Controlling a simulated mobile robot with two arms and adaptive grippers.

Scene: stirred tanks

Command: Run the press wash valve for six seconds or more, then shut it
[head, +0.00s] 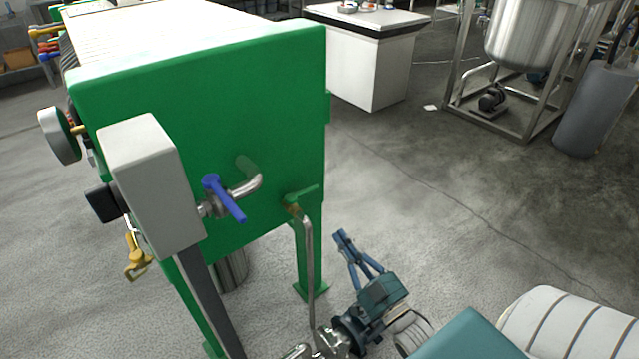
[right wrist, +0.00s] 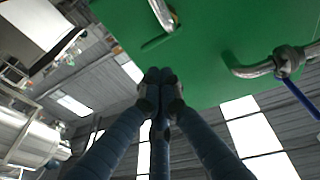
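A valve with a blue lever (head: 222,197) sits on a bent metal pipe (head: 248,187) at the end plate of the green press (head: 200,100). The lever lies across the pipe, slanting down to the right. In the right wrist view the blue lever (right wrist: 297,97) shows at the right edge, apart from my fingers. My right gripper (head: 341,238) is low, right of the press and below the valve, touching nothing that I can see. Its fingertips (right wrist: 160,79) are together and empty, with the green plate beyond. My left gripper is not in view.
A grey box on a post (head: 153,185) stands just left of the valve. A thin pipe (head: 308,265) runs down beside the press leg. A yellow valve (head: 136,262) is at lower left. A white cabinet (head: 365,65) and a steel tank (head: 525,35) stand behind.

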